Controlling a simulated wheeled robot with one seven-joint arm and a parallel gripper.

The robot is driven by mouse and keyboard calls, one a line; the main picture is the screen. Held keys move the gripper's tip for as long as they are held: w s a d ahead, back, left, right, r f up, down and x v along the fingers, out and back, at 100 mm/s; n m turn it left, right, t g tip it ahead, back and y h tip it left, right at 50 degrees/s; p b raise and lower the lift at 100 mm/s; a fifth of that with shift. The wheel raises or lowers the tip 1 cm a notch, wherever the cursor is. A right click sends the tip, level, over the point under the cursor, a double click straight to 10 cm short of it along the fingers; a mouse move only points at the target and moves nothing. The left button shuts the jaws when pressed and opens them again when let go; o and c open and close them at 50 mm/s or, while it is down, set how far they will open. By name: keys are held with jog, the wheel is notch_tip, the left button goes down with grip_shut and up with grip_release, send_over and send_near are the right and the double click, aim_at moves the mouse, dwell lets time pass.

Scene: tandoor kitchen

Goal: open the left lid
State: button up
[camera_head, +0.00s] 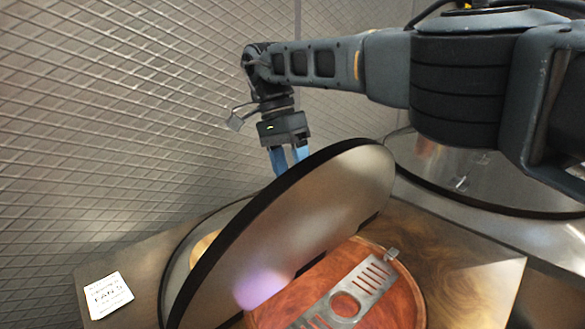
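The left lid (330,205) is a large round metal disc with a dark rim. It stands steeply tilted up over the counter, with its broad shiny face toward the lower right. My gripper (289,162), with two blue fingers, points down just behind the lid's upper edge. A narrow gap shows between the fingers. The lid hides part of the fingertips, so I cannot tell whether they touch or hold anything.
A red-brown round surface (390,312) with a slotted metal plate (347,300) lies below the lid. A second round lid (440,172) lies flat at the right, partly behind my arm. A white card (107,296) lies at the left. A quilted metal wall (120,120) stands behind.

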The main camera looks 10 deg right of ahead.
aim_at(358, 147)
jog(key=shift+f, duration=0.9)
jog(key=s+d+r+b, duration=0.1)
jog(key=d+r, duration=0.2)
jog(key=r, duration=0.1)
jog(key=s+d+r+b, duration=0.1)
jog(key=d+r, duration=0.2)
jog(key=r, duration=0.1)
jog(key=s+d+r+b, duration=0.1)
jog(key=d+r, duration=0.2)
jog(key=r, duration=0.1)
jog(key=shift+s+d, duration=0.3)
jog(key=shift+s, duration=0.1)
jog(key=shift+s+d+r+b, duration=0.3)
jog(key=shift+d+r, duration=0.1)
jog(key=shift+d, duration=0.2)
